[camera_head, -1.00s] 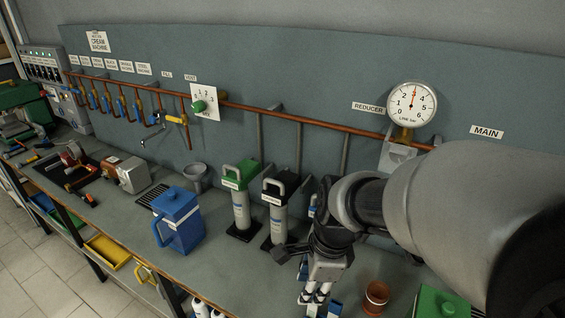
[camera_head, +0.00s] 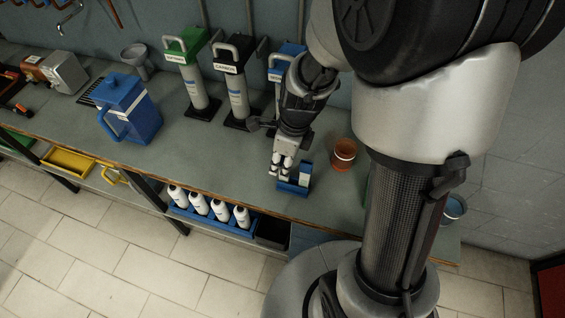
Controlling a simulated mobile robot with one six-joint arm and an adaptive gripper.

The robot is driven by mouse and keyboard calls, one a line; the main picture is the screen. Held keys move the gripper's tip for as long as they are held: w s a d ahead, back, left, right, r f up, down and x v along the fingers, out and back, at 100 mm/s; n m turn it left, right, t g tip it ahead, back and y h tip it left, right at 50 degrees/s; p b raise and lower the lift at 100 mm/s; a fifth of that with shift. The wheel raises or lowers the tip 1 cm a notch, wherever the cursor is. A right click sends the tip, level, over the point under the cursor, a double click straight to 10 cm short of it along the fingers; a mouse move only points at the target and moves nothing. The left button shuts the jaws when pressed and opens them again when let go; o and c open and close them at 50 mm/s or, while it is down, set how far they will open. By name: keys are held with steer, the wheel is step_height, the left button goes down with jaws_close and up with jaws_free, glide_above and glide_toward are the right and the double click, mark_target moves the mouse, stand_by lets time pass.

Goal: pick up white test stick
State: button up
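My gripper (camera_head: 281,171) points down at the bench near its front edge. Its fingertips are just above or beside a small blue holder (camera_head: 294,188). A small white item with a green-blue top (camera_head: 305,175) stands at the right side of this holder, close to the fingers. I cannot tell whether it is a test stick or a box. No white test stick shows clearly; the fingers hide part of the holder. The fingers look close together, but whether they are open or shut on something is too small to tell.
A brown cup (camera_head: 343,154) stands right of my gripper. Green-topped (camera_head: 197,84), black-topped (camera_head: 235,90) and blue-topped canisters stand behind. A blue jug (camera_head: 128,108) is to the left. Several white bottles (camera_head: 220,209) sit in a blue tray below the bench edge.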

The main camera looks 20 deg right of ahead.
mark_target(279, 180)
steer(key=shift+w+a+f+b, duration=0.1)
steer(key=shift+f+b, duration=0.7)
steer(key=shift+f, duration=0.6)
steer(key=shift+w+f+b, duration=0.1)
steer(key=shift+f+b, duration=0.65)
steer(key=shift+f, duration=0.6)
steer(key=shift+r, duration=0.1)
steer(key=shift+c, duration=0.2)
jaws_close()
